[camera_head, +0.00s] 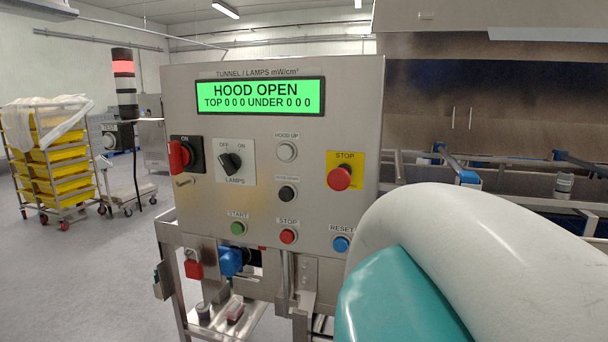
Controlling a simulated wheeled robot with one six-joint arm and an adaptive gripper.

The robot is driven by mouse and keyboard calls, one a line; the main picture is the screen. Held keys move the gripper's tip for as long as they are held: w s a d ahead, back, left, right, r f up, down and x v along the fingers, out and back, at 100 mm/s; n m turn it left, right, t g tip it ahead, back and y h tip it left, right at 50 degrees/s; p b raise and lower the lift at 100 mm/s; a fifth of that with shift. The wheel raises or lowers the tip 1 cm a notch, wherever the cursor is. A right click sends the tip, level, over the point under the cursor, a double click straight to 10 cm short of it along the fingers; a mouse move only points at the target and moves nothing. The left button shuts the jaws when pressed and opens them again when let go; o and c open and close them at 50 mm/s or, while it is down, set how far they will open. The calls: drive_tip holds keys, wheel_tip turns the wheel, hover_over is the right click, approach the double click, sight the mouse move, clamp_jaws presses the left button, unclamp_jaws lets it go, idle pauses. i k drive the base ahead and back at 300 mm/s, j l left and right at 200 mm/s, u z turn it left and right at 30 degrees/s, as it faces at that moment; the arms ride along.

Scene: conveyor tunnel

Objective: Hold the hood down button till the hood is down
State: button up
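The steel control panel (225,205) faces me in the middle of the head view. Its green display (260,96) reads HOOD OPEN, TOP 0 0 0 UNDER 0 0 0. A white button (287,151) sits under the HOOD UP label. Below it is a black button (287,193); its small label is too blurred to read surely. The large steel hood (480,95) of the tunnel stands behind the panel at the right. My arm's white and teal links fill the lower right. My gripper is not in view.
Nearby on the panel are a red STOP mushroom (339,178), a lamps switch (230,162), a red rotary switch (181,156), green START (238,228), red STOP (288,236) and blue RESET (341,244). A rack of yellow trays (62,165) stands left on open floor.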

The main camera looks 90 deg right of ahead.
sight(286, 194)
drive_tip(key=k+z, duration=0.1)
drive_tip(key=z, duration=0.25)
drive_tip(key=k+z, duration=0.1)
drive_tip(key=z, duration=0.25)
drive_tip(key=k+z, duration=0.1)
drive_tip(key=z, duration=0.8)
